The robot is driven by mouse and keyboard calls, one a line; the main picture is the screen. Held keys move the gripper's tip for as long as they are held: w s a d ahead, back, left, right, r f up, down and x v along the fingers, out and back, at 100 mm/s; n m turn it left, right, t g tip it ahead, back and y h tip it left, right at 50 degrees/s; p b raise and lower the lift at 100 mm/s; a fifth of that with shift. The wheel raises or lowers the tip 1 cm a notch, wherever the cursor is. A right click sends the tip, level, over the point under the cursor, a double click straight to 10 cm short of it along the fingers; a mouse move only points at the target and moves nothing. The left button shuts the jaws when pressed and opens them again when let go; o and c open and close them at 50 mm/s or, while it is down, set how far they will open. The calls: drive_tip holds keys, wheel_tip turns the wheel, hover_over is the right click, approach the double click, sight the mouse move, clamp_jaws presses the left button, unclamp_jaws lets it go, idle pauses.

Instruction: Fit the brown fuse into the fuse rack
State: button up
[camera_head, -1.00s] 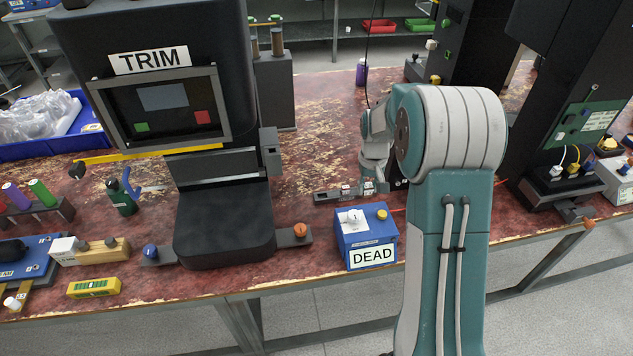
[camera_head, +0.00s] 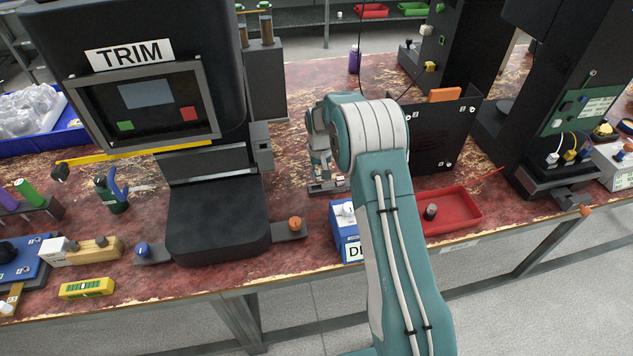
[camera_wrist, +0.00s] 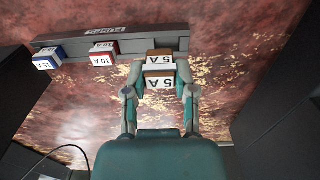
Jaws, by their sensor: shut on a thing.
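In the wrist view my gripper (camera_wrist: 157,74) is shut on a brown and white fuse (camera_wrist: 158,82) marked 5 A. It is at the front edge of the dark fuse rack (camera_wrist: 130,46). A second brown and white 5 A piece (camera_wrist: 160,57) shows just beyond it, at the rack. A red and white 10 A fuse (camera_wrist: 102,53) and a blue and white 15 A fuse (camera_wrist: 47,59) sit on the rack to the left. I cannot tell whether the held fuse touches the rack. In the head view my arm covers much of the rack (camera_head: 318,188).
The blue box (camera_head: 346,247) marked DEAD stands in front of the rack, partly behind my arm. A red tray (camera_head: 462,212) with a dark knob-like piece lies to the right. The black TRIM machine (camera_head: 215,215) stands to the left. Bare worn bench surrounds the rack.

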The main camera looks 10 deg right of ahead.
sight(316, 190)
drive_tip(key=shift+w+a+f, duration=0.35)
drive_tip(key=shift+f, duration=0.25)
drive_tip(key=shift+w+a+f, duration=0.1)
drive_tip(key=shift+f, duration=1.55)
drive_tip(key=shift+f, duration=0.15)
drive_tip(key=o, duration=0.8)
